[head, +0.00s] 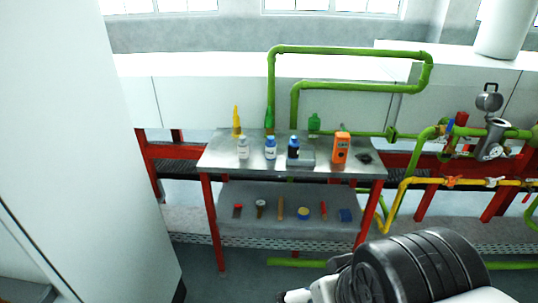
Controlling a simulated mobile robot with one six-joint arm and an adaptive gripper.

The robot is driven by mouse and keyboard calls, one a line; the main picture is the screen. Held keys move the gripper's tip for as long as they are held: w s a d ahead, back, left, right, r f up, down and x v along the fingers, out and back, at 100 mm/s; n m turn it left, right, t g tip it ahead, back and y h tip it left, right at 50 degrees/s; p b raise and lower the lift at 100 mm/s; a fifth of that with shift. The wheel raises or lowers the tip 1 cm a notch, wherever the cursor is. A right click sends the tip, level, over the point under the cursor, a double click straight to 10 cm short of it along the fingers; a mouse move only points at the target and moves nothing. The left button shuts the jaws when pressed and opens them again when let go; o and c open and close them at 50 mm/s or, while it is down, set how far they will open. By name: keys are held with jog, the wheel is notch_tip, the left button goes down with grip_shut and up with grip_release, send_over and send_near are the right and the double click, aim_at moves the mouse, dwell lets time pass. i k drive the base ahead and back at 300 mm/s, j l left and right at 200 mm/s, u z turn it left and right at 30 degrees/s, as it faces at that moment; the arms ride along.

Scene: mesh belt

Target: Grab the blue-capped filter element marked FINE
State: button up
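Small filter-like items stand upright in a row on the steel table top (215,157). One has a white body and a blue cap (270,147). To its right is a darker blue item with a blue top (293,146). To its left is a white item with a pale cap (243,147). The markings are too small to read, so I cannot tell which one says FINE. My arm shows at the bottom right, well in front of the table. No gripper fingers can be made out.
An orange device (341,148), a grey box (306,158) and a black item (364,157) share the top. Yellow (237,121) and green (269,118) bottles stand behind. Several tools lie on the lower shelf (290,231). A white cabinet (80,150) stands left; green and yellow pipes right.

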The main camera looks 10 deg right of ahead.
aim_at(270, 143)
jog(key=i+l+u, duration=0.1)
jog(key=i+u, duration=0.25)
jog(key=i+l+u, duration=0.2)
jog(key=u, duration=0.15)
jog(key=i+l+u, duration=0.4)
jog(key=i+l, duration=0.8)
jog(key=l, duration=0.2)
